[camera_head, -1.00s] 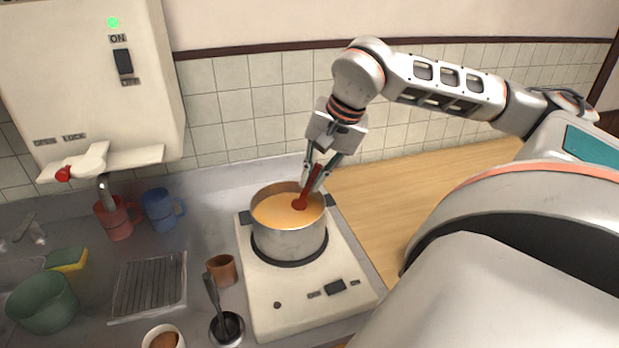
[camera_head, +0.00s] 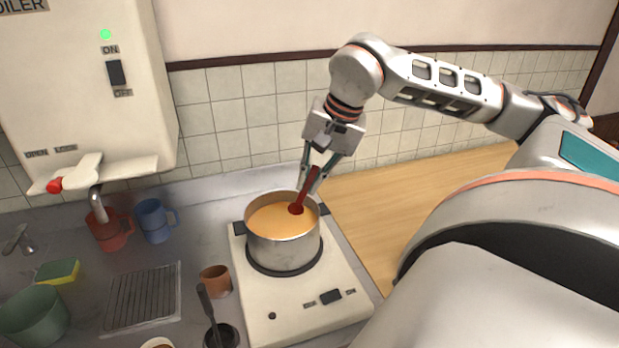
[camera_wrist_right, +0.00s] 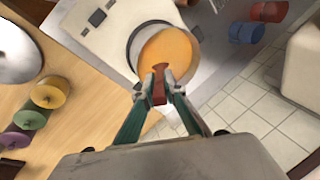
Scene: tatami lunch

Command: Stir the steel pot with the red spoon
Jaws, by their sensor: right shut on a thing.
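The steel pot (camera_head: 284,248) stands on the white burner and holds orange soup (camera_head: 272,219). It also shows in the right wrist view, where the soup (camera_wrist_right: 170,50) fills the round opening. My right gripper (camera_head: 314,176) is above the pot's right side, shut on the red spoon (camera_head: 304,191). The spoon slants down to the left, and its lower end is at the soup's surface; how deep it sits is unclear. In the right wrist view, my right gripper (camera_wrist_right: 160,86) pinches the red spoon (camera_wrist_right: 158,92). My left gripper is not in view.
The burner (camera_head: 290,318) sits on the steel counter. A brown cup (camera_head: 215,281) and a dark holder with a ladle (camera_head: 208,305) stand left of it. A red mug (camera_head: 112,232) and blue mug (camera_head: 152,222) stand farther back.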

